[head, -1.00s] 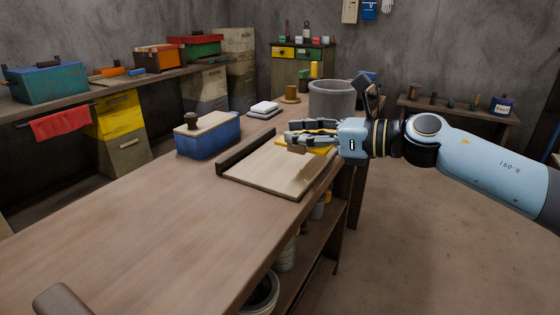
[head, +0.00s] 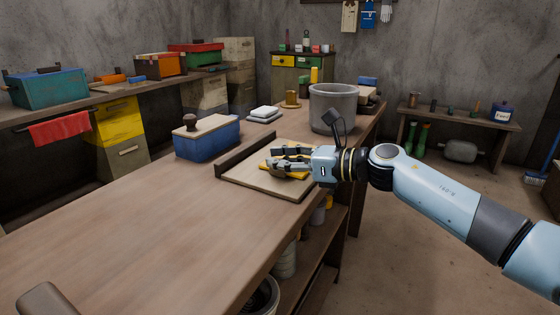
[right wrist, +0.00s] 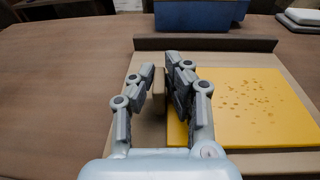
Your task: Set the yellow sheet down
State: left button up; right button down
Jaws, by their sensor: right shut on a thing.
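The yellow sheet (head: 290,163) is flat and thin, with a patch of small dark marks. It is over the pale board (head: 255,180) on the bench; I cannot tell whether it rests fully on the board. It also shows in the right wrist view (right wrist: 265,112), right of the fingers. My right gripper (head: 273,159) is low over the board, shut on a small brown block (right wrist: 159,88) at the sheet's near-left edge. The block seems joined to the sheet; the fingers hide the join. My left gripper is not in view.
A dark strip (head: 245,156) edges the board's far-left side. A blue box (head: 206,141) with a pale lid stands beyond it. A grey bucket (head: 333,107) and folded white cloths (head: 265,113) stand farther back.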

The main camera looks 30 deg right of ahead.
jog(key=c, duration=1.4)
grip_release()
jog(key=shift+f, duration=0.1)
jog(key=shift+o, duration=0.2)
